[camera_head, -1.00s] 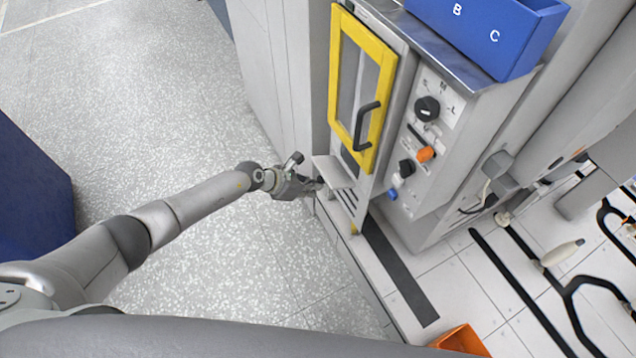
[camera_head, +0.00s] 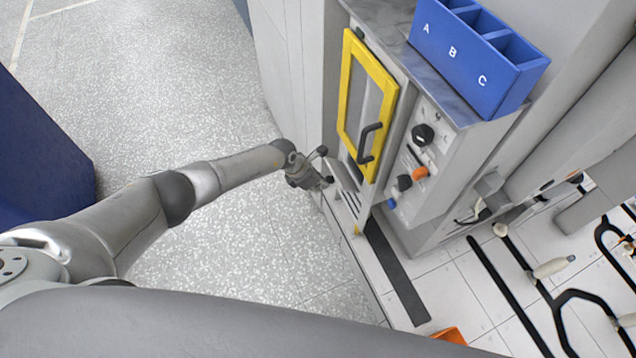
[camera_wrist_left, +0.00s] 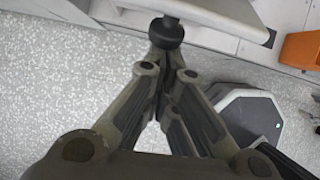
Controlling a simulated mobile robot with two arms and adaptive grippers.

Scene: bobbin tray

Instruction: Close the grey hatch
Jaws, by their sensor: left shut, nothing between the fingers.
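The grey hatch (camera_head: 340,196) is at the low front of the cabinet, below the yellow-framed door (camera_head: 349,92). It no longer juts out as a flat plate and looks close to the cabinet front; I cannot tell whether it is fully flush. My left gripper (camera_head: 328,181) is shut and empty, with its fingertips at the hatch area. The gripper hides part of the hatch. My right gripper is out of view.
A blue bin (camera_head: 490,80) with lettered compartments stands on the cabinet top. Knobs, including an orange one (camera_head: 420,173), are on the panel to the right. An orange container (camera_head: 450,335) is at the bottom. Open speckled floor (camera_head: 190,90) lies left.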

